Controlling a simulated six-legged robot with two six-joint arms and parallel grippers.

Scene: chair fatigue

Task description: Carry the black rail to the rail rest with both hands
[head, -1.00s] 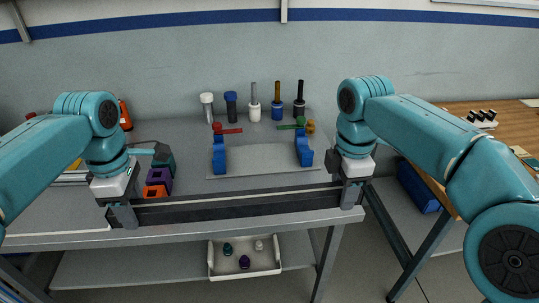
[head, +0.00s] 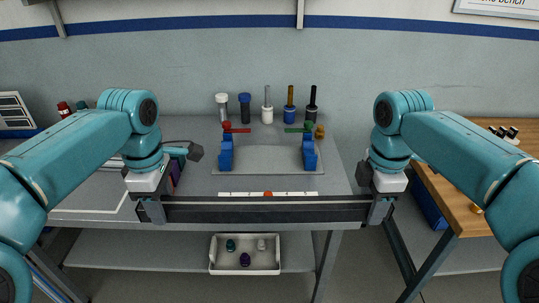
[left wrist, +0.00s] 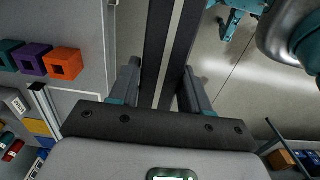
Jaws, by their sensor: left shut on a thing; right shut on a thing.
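The long black rail (head: 265,215) with a pale line along it lies level across the head view, in front of the bench's near edge. My left gripper (head: 152,211) is shut on its left end, and my right gripper (head: 381,209) is shut on its right end. In the left wrist view the rail (left wrist: 185,45) runs between the two fingers of my left gripper (left wrist: 163,88). Two blue blocks (head: 226,154) (head: 309,154) stand on a grey plate (head: 268,160) behind the rail; they look like the rail rest, but I cannot be sure.
Several bottle-like tools (head: 268,105) stand behind the plate. A scale strip with a red mark (head: 268,194) lies before it. A white tray (head: 245,268) sits on the lower shelf. Orange (left wrist: 64,63) and purple (left wrist: 31,60) blocks lie on the bench at left. A wooden table (head: 462,205) stands at right.

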